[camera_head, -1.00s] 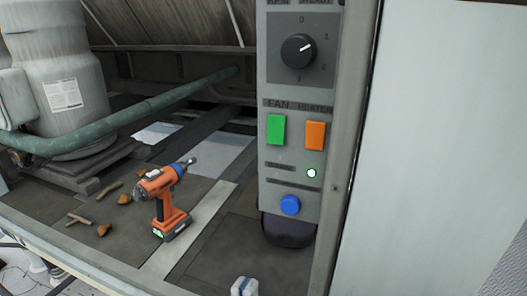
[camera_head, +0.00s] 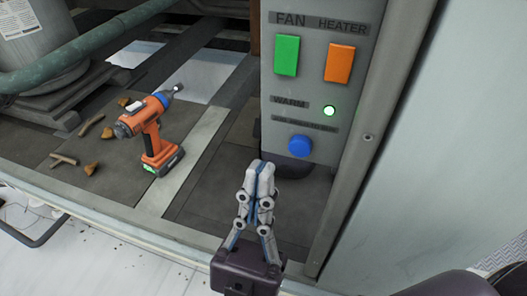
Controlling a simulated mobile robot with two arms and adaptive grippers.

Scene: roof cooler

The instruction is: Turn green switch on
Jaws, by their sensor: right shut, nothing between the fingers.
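The green switch (camera_head: 287,55) is a rectangular rocker under the label FAN on a grey control panel (camera_head: 307,170). I cannot tell from its face whether it is on or off. My right gripper (camera_head: 260,167) points up the picture, below the panel's lower end, with its fingers together and nothing between them. It is apart from the green switch, which stands above it and slightly to the right in the picture. My left gripper is not in view.
Beside the green switch is an orange HEATER switch (camera_head: 339,62). Below are a lit round lamp (camera_head: 329,110) and a blue button (camera_head: 300,146). An orange drill (camera_head: 149,130) stands on the ledge at left, near wood bits (camera_head: 91,169). A pale panel (camera_head: 430,150) borders the right.

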